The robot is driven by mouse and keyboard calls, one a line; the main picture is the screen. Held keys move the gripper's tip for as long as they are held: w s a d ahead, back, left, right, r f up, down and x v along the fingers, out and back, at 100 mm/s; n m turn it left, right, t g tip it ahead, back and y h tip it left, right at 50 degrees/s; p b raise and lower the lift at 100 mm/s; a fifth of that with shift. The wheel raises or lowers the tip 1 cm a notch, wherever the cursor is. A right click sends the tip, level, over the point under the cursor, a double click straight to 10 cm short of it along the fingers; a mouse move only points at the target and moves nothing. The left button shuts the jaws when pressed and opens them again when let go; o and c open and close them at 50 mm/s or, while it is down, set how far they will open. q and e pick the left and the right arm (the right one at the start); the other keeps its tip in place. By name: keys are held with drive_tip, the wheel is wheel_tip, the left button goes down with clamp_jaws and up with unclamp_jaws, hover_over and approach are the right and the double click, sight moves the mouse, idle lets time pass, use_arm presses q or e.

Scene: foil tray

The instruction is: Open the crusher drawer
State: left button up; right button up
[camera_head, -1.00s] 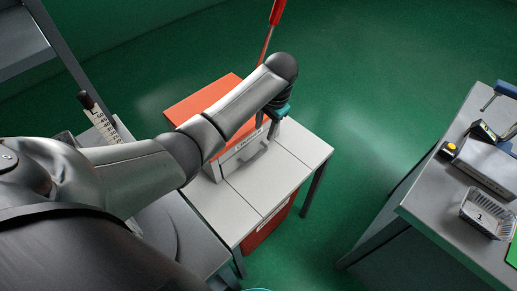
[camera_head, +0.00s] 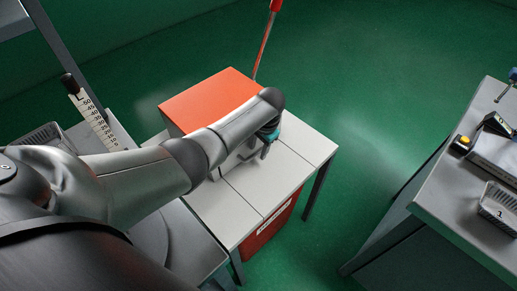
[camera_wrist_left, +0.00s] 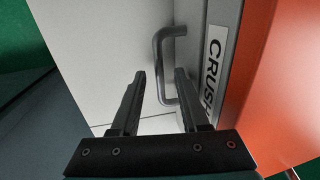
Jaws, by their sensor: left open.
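The crusher (camera_head: 208,97) is a box with an orange top on the white table. Its grey drawer front is mostly hidden by my left arm in the head view. In the left wrist view, the grey front carries a label reading "CRUSH" (camera_wrist_left: 212,66) and a bent grey bar handle (camera_wrist_left: 160,58). I see no clear gap at the drawer front. My left gripper (camera_head: 265,153) is at the front of the crusher. In the left wrist view my left gripper (camera_wrist_left: 161,76) is open, with the handle lying ahead between its fingers; contact cannot be told. My right gripper is not in view.
A red lever (camera_head: 265,45) rises behind the crusher. A red bin (camera_head: 268,236) is under the white table (camera_head: 300,150). A grey bench (camera_head: 445,215) at right holds a foil tray (camera_head: 499,207) and a device with a yellow button. Green floor separates the two.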

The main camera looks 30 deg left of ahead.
use_arm(q)
drive_tip(key=shift+c, duration=0.2)
clamp_jaws()
idle(1.1)
